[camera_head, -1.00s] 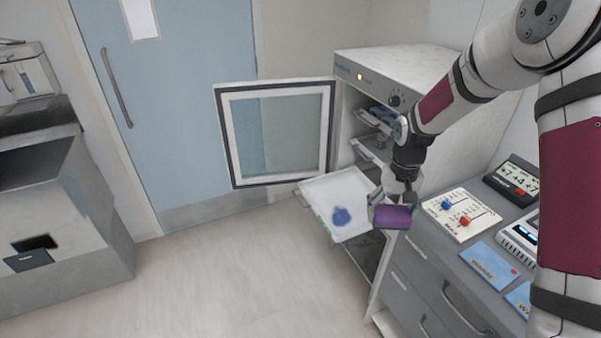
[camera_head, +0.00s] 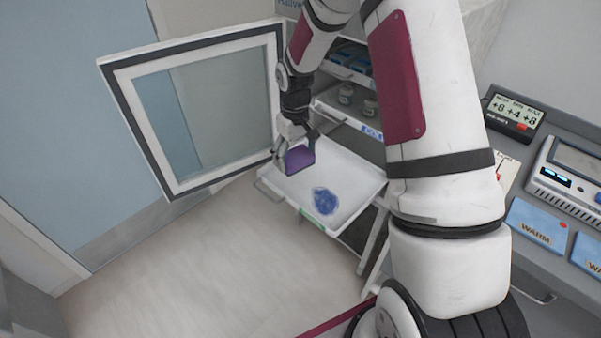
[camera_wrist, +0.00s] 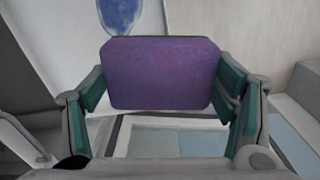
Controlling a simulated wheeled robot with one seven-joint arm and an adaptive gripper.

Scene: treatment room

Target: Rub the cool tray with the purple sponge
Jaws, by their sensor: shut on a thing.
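The purple sponge (camera_head: 299,159) is held in my gripper (camera_head: 294,150), which is shut on it. In the wrist view the sponge (camera_wrist: 162,74) sits between the two green-padded fingers of my gripper (camera_wrist: 160,98). The white pulled-out tray (camera_head: 345,176) has a green label on its front edge and a blue stain (camera_head: 325,201) on its surface. The sponge is over the back left part of the tray, left of and behind the stain. I cannot tell whether it touches the tray. In the wrist view the stain (camera_wrist: 119,14) shows at the top, beyond the sponge.
The open glass door (camera_head: 205,110) of the cabinet stands close to the left of my gripper. Upper shelves (camera_head: 350,122) hold small jars and blue packs. A counter on the right bears a display box (camera_head: 512,112) and a WARM card (camera_head: 537,222). Floor in front is clear.

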